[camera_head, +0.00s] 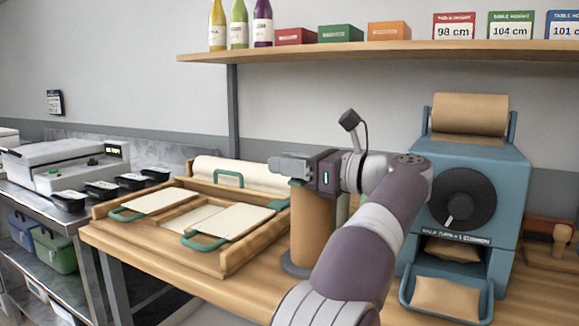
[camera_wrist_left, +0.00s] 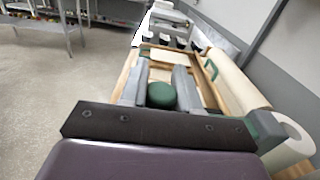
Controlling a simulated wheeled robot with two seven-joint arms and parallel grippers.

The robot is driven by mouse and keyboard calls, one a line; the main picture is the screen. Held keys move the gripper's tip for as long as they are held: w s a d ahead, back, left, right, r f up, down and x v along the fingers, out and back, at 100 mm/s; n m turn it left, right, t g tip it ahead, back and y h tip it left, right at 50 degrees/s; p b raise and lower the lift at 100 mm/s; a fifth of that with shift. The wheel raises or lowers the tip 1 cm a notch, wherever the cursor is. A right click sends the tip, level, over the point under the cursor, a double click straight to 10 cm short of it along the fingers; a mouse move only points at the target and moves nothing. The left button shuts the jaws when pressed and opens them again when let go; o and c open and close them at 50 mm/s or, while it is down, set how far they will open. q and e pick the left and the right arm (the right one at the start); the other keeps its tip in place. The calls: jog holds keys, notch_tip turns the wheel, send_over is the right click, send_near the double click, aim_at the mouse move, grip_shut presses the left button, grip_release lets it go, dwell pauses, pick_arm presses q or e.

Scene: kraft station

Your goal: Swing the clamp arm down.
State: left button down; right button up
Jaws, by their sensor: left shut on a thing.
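My left gripper (camera_head: 286,165) is above the right end of the wooden tray (camera_head: 240,258), its fingers pointing left. The wrist view shows its two grey fingers (camera_wrist_left: 162,85) on either side of a round green knob (camera_wrist_left: 162,97), and it is shut on this knob. In the head view the knob is hidden by the gripper. What the knob is fixed to is hidden, so I cannot make out the clamp arm's shape or angle. My right gripper is in neither view.
A brown paper cylinder (camera_head: 312,232) stands just below my left wrist. A white paper roll (camera_head: 243,174) lies along the tray's back. Green-handled panels (camera_head: 237,219) lie in the tray. A blue paper machine (camera_head: 508,172) stands to the right; a shelf (camera_head: 360,50) runs above.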

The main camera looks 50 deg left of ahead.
pick_arm(q)
jog(key=shift+f, duration=0.1)
jog(key=c, duration=0.8)
grip_release()
jog(key=p+v, duration=0.2)
jog(key=v, duration=1)
jog(key=shift+d, duration=0.4)
